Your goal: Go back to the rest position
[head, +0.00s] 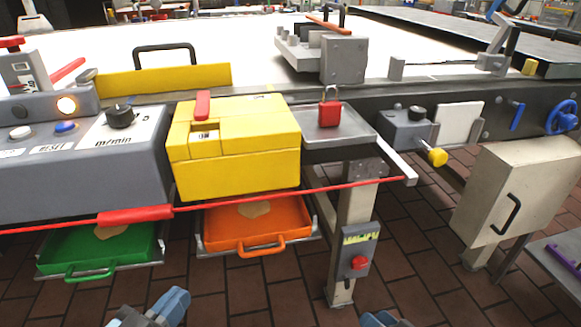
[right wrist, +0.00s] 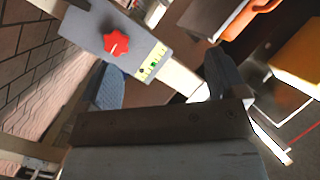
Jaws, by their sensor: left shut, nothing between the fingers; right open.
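My left gripper (head: 165,303) shows at the bottom edge of the head view, left of centre. It is shut and empty, in front of the machine and below the green tray (head: 150,250) and orange tray (head: 222,242). My right gripper (head: 385,319) only just shows at the bottom edge, right of centre. In the right wrist view its two fingers (right wrist: 163,85) stand apart with nothing held between them. A grey post box with a red knob (right wrist: 116,43) lies beyond the fingers there. Most of both arms is hidden.
A yellow box (head: 240,155) and a red padlock (head: 329,110) on a grey shelf stand on the machine's front. A red cord (head: 290,192) runs across it. A beige cabinet (head: 520,190) stands right. Brick-tiled floor (head: 250,305) is open in front.

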